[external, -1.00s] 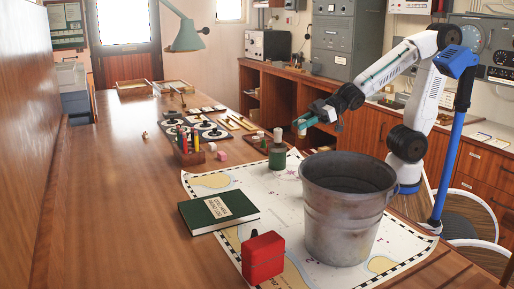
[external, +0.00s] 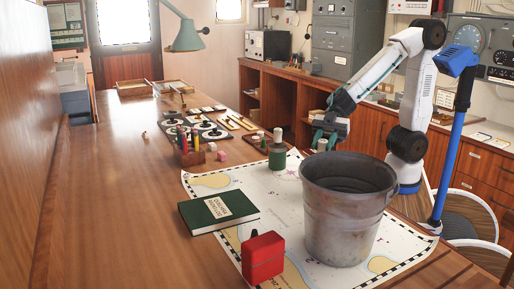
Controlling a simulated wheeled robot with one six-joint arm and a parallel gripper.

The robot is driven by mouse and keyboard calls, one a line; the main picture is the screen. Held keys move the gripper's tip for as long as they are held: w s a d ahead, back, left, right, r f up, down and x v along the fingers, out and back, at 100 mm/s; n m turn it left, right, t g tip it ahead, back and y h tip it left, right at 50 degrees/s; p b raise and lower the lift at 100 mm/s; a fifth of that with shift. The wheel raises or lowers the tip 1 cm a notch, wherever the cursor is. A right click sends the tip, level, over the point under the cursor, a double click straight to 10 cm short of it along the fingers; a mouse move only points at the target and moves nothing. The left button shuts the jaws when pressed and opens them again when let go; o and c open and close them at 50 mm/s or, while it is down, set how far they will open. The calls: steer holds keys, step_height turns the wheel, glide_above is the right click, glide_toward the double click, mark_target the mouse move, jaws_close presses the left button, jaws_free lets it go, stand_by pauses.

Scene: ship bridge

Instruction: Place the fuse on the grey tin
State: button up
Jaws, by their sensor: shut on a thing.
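My gripper (external: 322,141) is above the far edge of the chart, just behind and left of the metal bucket's rim. It is shut on the fuse (external: 321,146), a small pale cylinder that shows at the fingertips and points downward. The fingers partly cover the fuse. I cannot clearly pick out a grey tin; the area directly below my gripper is partly hidden by the bucket.
The large grey metal bucket (external: 343,225) stands in front of my gripper on the chart (external: 225,180). A green book (external: 218,212) and a red box (external: 262,258) lie nearer. Bare table is at left.

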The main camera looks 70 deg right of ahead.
steer(key=shift+f, duration=2.05)
steer(key=shift+f, duration=0.1)
steer(key=o, duration=1)
steer(key=shift+f, duration=0.1)
steer(key=shift+r, duration=0.2)
steer(key=v, duration=1.2)
